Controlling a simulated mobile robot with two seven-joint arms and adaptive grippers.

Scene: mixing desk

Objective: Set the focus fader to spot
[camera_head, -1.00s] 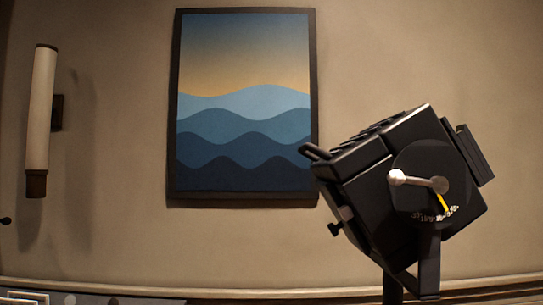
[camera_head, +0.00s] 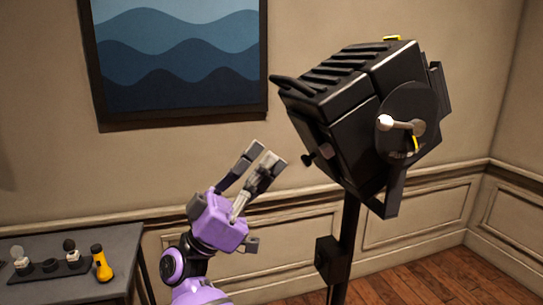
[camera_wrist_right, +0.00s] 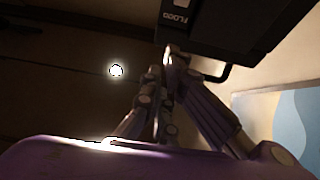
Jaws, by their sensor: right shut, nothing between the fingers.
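The black lamp (camera_head: 345,115) stands tilted on a post at the right of the head view. On its side is a round disc (camera_head: 420,100) with a silver ball lever (camera_head: 386,122) and a yellow pointer (camera_head: 415,143). A small dark knob (camera_head: 308,159) sticks out low on its left face. In the right wrist view, a FLOOD label (camera_wrist_right: 175,22) with a pale square above it shows on a dark housing. I cannot tell clearly which part is the focus fader. My right gripper (camera_head: 264,156) is shut and empty, left of the lamp and apart from it. My left gripper is out of view.
A grey table (camera_head: 110,243) at lower left holds a dark tray with small items and a yellow torch-like object (camera_head: 101,265). The lamp's post (camera_head: 349,235) stands right of my arm. A framed wave picture (camera_head: 180,60) hangs behind. Wooden floor shows at lower right.

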